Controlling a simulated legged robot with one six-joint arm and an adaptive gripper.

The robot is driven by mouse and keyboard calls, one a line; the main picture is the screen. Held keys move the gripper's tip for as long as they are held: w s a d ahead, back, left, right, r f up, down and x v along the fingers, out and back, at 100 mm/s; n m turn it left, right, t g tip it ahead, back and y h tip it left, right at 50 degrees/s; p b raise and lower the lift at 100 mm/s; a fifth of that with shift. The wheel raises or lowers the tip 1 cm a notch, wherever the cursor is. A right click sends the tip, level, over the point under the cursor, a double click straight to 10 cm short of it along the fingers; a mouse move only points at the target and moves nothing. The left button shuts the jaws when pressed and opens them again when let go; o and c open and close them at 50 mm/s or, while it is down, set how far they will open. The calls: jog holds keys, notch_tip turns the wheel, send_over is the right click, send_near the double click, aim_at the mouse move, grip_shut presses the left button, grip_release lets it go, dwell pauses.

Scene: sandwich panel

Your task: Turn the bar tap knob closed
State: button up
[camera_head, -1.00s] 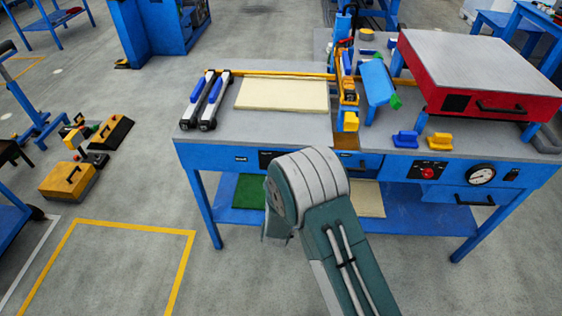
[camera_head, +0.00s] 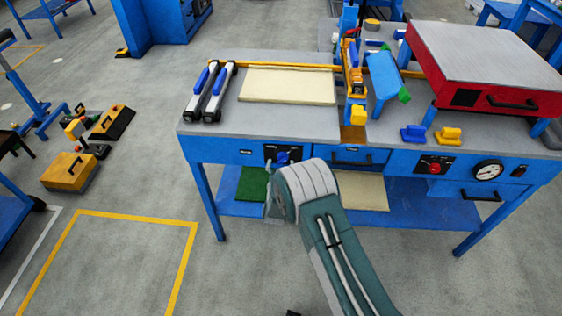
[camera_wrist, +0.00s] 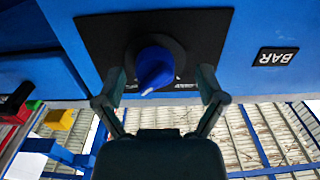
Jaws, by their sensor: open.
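The bar tap knob (camera_wrist: 154,66) is blue and pointed, on a black plate (camera_wrist: 105,35) on the blue bench front. In the wrist view the plate sits beside a black BAR label (camera_wrist: 275,56). The knob also shows in the head view (camera_head: 283,158), on the bench's front left, just beyond my arm. My gripper (camera_wrist: 160,88) is open, with one finger on each side of the knob. A gap shows between each finger and the knob, and nothing is held. In the head view my arm hides most of my gripper.
The blue bench (camera_head: 225,150) carries a pale panel (camera_head: 288,85), two clamps (camera_head: 207,90) and a red press (camera_head: 490,75). A red knob (camera_head: 435,168) and a gauge (camera_head: 488,171) are on its front right. Open floor lies to the left, with a yellow box (camera_head: 69,172).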

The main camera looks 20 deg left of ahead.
jog(key=shift+w+r, duration=0.1)
jog(key=shift+w, duration=0.4)
jog(key=shift+d, duration=0.2)
jog(key=shift+a, duration=0.1)
jog(key=c, duration=1.2)
jog(key=shift+o, duration=0.2)
